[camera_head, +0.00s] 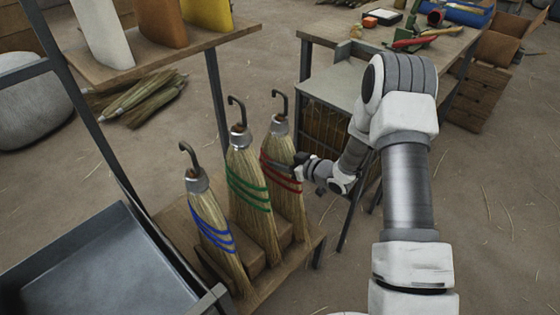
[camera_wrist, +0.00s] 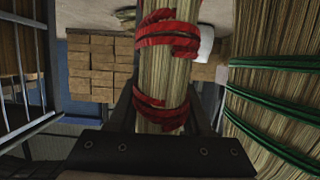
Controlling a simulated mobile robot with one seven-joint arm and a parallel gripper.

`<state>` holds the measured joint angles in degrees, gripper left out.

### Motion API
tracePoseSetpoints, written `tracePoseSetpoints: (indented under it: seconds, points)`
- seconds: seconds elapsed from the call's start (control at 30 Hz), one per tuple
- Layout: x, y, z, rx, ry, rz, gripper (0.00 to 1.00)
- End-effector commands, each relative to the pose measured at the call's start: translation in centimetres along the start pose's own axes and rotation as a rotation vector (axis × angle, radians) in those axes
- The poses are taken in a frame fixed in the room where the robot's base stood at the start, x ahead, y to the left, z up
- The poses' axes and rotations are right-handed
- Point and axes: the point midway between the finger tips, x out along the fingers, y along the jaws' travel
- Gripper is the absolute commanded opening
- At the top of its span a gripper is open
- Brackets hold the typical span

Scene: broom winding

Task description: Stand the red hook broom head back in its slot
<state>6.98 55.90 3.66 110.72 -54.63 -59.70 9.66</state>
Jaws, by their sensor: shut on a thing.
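The broom head with red bands (camera_head: 284,170) is the rightmost of three hook broom heads on a low wooden rack (camera_head: 312,236). It is close to upright, with its dark hook at the top. My gripper (camera_head: 294,163) reaches it from the right and is shut on it near the red bands. In the wrist view the red-banded broom head (camera_wrist: 166,70) stands between the fingers of my gripper (camera_wrist: 162,110). Whether its lower end sits in a slot is hard to tell. The green-banded (camera_head: 244,180) and blue-banded (camera_head: 210,225) broom heads stand to its left.
The green-banded broom head is close beside the held one. A metal tray (camera_head: 110,270) is at the lower left, and a shelf (camera_head: 160,48) with coloured pieces is above. A workbench (camera_head: 330,30) with tools stands behind. Open floor (camera_head: 490,220) lies to the right.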

Motion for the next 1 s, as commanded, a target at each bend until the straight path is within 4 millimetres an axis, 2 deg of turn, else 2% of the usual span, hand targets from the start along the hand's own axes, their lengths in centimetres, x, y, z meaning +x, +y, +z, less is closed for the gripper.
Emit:
tracePoseSetpoints:
  seconds: [0.23,0.27,0.4,0.43,0.8,0.87,1.0]
  points:
    - [0.1,0.1,0.2,-0.001,0.002,0.001,0.0]
    - [0.1,0.0,0.3,0.0,0.0,0.001,0.51]
    - [0.1,0.0,0.2,0.0,-0.001,0.0,0.76]
    - [0.1,0.0,0.2,0.0,-0.001,0.0,0.79]
    - [-0.1,0.0,-0.3,-0.001,0.0,0.0,0.79]
    - [-0.8,0.1,-0.2,0.001,-0.002,0.002,0.79]
    - [-3.6,0.1,-0.4,0.002,-0.001,0.004,0.79]
